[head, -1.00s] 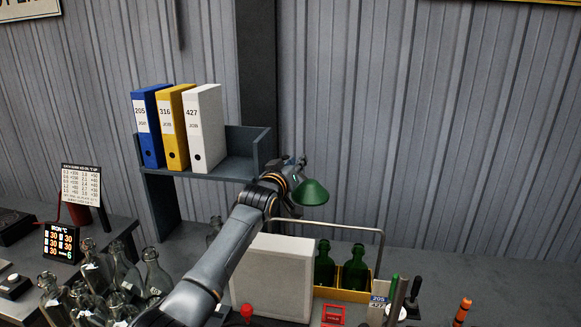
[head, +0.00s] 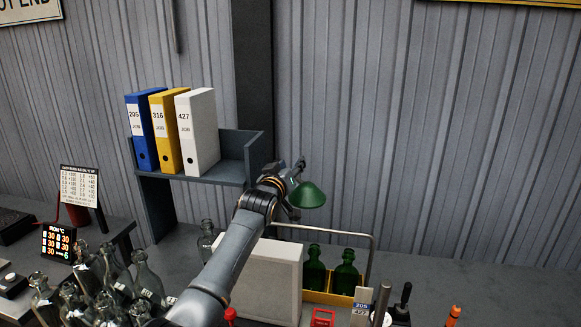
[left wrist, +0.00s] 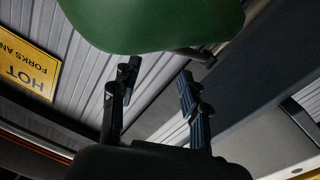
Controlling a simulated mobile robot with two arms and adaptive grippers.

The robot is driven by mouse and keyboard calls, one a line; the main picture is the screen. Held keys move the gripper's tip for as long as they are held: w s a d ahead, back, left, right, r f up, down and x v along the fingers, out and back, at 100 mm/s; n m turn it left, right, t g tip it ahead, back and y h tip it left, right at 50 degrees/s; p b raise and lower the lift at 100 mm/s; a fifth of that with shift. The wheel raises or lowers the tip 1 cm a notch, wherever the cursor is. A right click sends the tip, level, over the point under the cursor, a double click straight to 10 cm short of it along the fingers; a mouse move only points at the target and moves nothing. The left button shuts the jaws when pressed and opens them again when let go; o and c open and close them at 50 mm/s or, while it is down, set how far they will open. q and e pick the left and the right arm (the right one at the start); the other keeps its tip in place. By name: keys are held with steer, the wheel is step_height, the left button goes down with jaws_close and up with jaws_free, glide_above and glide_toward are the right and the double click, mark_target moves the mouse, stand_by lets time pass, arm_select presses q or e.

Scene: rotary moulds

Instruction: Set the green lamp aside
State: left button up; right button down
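The green lamp shows as a dark green dome shade (head: 308,195) in the head view, above the bench and in front of the grey wall. Its lower parts are hidden or too small to tell. My left gripper (head: 294,186) is just left of the shade. In the left wrist view, the shade (left wrist: 150,22) fills the top, with a thin dark rod at its right edge. There the left gripper's two fingers (left wrist: 158,85) stand apart, with nothing seen between them. My right gripper is not in view.
A shelf (head: 225,172) holds blue, yellow and white binders left of the gripper. Below are a white box (head: 262,280) and a yellow crate (head: 328,298) with green bottles. Clear glass bottles (head: 112,275) crowd the left. Bare bench (head: 440,275) shows at right.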

arm_select(q)
steer(key=shift+s+a+f, duration=0.15)
steer(key=shift+s+a, duration=0.1)
steer(key=shift+s, duration=0.15)
steer(key=v, duration=1.1)
steer(key=shift+s, duration=0.15)
